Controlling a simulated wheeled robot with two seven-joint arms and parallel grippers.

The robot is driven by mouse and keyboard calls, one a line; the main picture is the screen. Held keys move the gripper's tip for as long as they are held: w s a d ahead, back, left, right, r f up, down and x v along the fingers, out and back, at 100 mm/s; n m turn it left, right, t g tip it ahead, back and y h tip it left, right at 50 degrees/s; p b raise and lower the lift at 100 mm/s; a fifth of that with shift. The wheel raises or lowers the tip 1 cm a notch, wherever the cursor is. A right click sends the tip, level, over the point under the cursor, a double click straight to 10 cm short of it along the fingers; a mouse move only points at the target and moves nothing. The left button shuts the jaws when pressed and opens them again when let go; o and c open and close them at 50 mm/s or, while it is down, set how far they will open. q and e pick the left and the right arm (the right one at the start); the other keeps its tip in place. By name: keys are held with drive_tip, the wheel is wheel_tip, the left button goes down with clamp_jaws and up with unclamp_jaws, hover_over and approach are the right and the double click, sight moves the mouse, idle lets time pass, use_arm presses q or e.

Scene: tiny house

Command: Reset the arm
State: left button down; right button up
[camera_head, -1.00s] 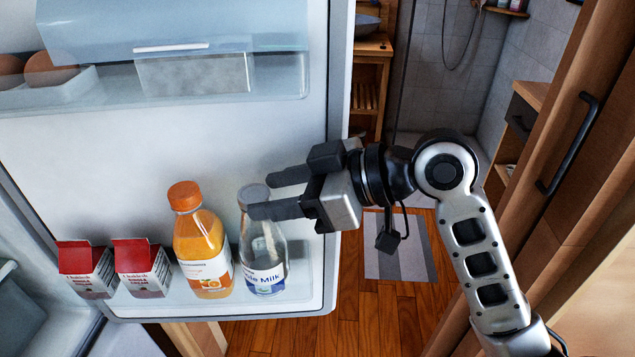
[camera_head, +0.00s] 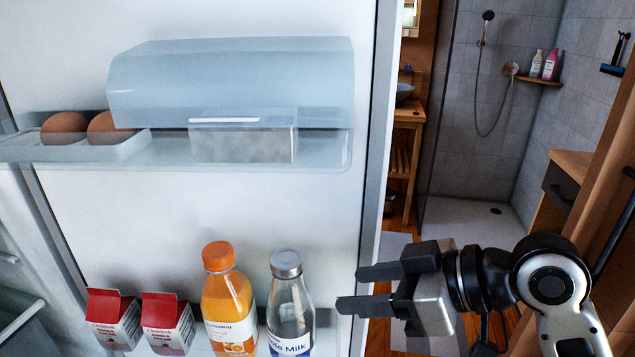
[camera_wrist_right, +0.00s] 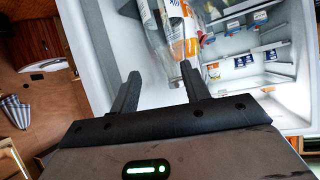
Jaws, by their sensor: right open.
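My right gripper (camera_head: 362,288) is open and empty, its two dark fingers pointing left in the head view. It stands at the right edge of the open fridge door (camera_head: 240,210), to the right of the milk bottle (camera_head: 290,305) and apart from it. In the right wrist view, the open fingers (camera_wrist_right: 160,88) point toward the fridge door, with bottles beyond the fingertips and nothing between them. My left gripper does not show in either view.
The door shelf holds an orange juice bottle (camera_head: 229,305) and two red-topped cartons (camera_head: 112,318). Eggs (camera_head: 64,128) sit on the upper shelf. A wooden cabinet (camera_head: 610,170) stands close at right. A bathroom with a shower (camera_head: 490,100) lies beyond.

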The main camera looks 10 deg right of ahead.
drive_tip(key=s+d+f+m+g+h, duration=0.1)
drive_tip(key=s+d+f+m+h, duration=0.35)
drive_tip(key=s+f, duration=0.5)
drive_tip(key=s+d+f+m+g+h, duration=0.2)
drive_tip(key=s+d+f+m+h, duration=0.3)
drive_tip(key=f, duration=0.8)
drive_tip(key=w+a+f+n+t+y, duration=0.1)
drive_tip(key=w+a+f+t+y, duration=0.1)
drive_tip(key=w+a+f+t, duration=0.3)
drive_tip(key=shift+a+f+t, duration=0.2)
drive_tip(key=shift+f+t, duration=0.25)
drive_tip(key=shift+t, duration=0.55)
